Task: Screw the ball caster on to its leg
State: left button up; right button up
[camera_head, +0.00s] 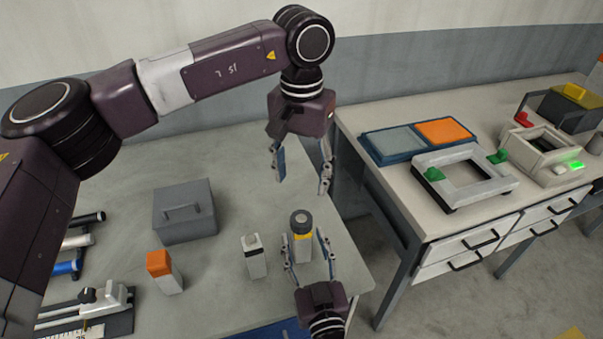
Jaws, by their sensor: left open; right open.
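A light grey post with a yellow band (302,250), seemingly the leg, stands upright on the table near its right edge. A dark round piece (301,218), which looks like the ball caster, sits on top of it. I cannot tell whether it is threaded on. My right gripper (308,249) comes from the front, open, with one finger on each side of the post; contact is unclear. My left gripper (300,177) hangs above and behind the dark piece, open and empty, fingers pointing down.
A grey post with a black band (256,262) and an orange-topped post (164,272) stand to the left. A grey lidded box (185,222) is behind them. Rollers and a slide fixture (103,300) lie far left. A drawer bench (405,190) with frames stands right across a gap.

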jog(key=v, duration=0.8)
jog(key=shift+s, duration=0.4)
